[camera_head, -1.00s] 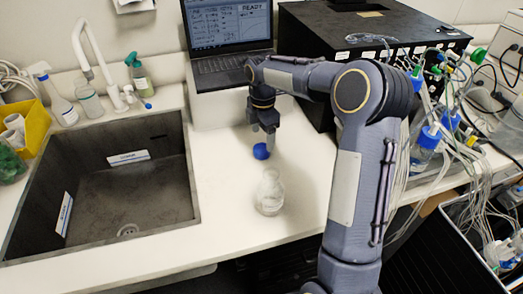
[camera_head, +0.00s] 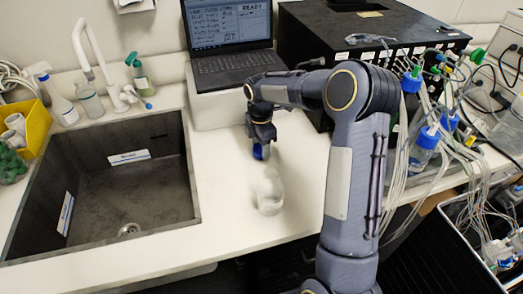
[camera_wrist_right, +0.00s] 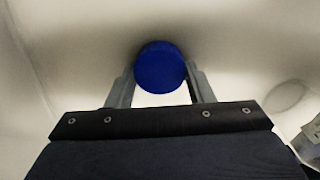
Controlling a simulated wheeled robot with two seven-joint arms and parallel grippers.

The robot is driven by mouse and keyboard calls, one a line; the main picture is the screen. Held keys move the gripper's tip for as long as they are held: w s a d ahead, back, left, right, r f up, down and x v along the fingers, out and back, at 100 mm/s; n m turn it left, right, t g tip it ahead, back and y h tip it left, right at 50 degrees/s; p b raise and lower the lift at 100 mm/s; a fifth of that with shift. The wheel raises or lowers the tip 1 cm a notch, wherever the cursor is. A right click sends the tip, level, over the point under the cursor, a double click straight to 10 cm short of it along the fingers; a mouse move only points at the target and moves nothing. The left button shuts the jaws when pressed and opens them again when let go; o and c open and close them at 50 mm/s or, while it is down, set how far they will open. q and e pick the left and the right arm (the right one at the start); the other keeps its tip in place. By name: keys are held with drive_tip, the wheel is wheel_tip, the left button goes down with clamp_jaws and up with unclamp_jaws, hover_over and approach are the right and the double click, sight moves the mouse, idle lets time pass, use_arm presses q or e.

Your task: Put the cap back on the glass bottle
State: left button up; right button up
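The blue cap (camera_head: 259,153) is on or just above the white counter, behind the glass bottle. In the right wrist view the cap (camera_wrist_right: 160,67) sits between the tips of my right gripper (camera_wrist_right: 160,75), with a finger close on each side. I cannot tell whether the fingers press on it. In the head view my right gripper (camera_head: 261,143) points down over the cap and partly hides it. The clear glass bottle (camera_head: 269,194) stands upright and uncapped on the counter, in front of the cap. My left gripper is not in view.
A sink (camera_head: 110,190) lies to the left of the bottle. A laptop (camera_head: 230,45) on a white box stands behind, with a black box (camera_head: 370,30) to its right. Capped bottles and tubing (camera_head: 427,140) crowd the right side. Counter around the bottle is clear.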

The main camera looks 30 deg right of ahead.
drive_tip(key=c, duration=0.3)
drive_tip(key=shift+r, duration=0.1)
wheel_tip(320, 180, up, 10)
drive_tip(key=shift+f, duration=0.1)
drive_tip(key=shift+s, duration=0.1)
idle(0.4)
